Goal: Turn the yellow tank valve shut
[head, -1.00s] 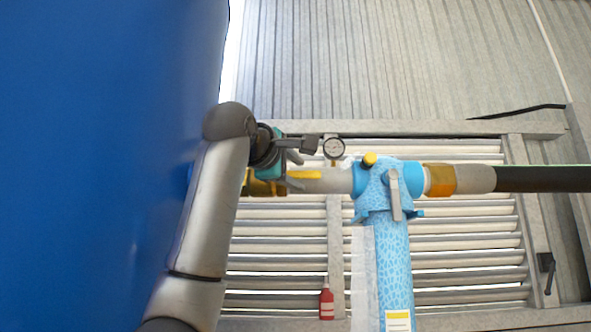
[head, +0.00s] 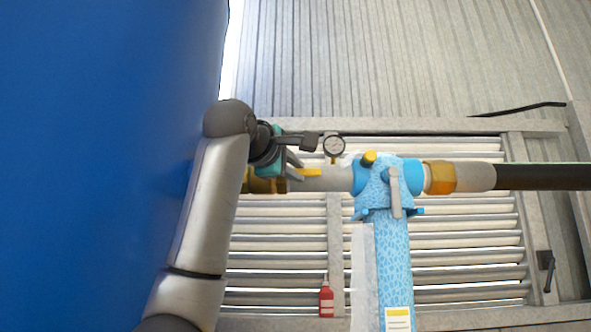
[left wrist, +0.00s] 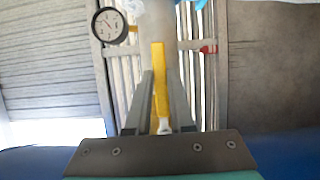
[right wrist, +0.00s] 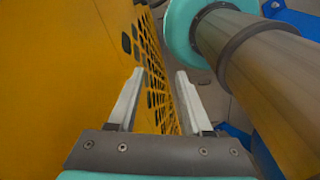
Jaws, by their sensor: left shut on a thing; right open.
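The yellow tank valve handle (head: 312,172) lies along the grey pipe, just right of the blue tank (head: 100,150). Its left part is hidden behind my left gripper (head: 297,167) in the head view. In the left wrist view the yellow handle (left wrist: 158,85) runs lengthwise between the two fingers of the left gripper (left wrist: 160,72), which is shut on it. My right gripper (right wrist: 158,75) shows only in its wrist view. It is open, with nothing between its fingers, beside a yellow perforated panel (right wrist: 150,50).
A pressure gauge (head: 334,146) stands on the pipe close to my left gripper. A blue patterned fitting (head: 390,185) with a grey lever and a yellow knob (head: 369,157) is to the right. A red bottle (head: 326,300) is below, before the slatted rack.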

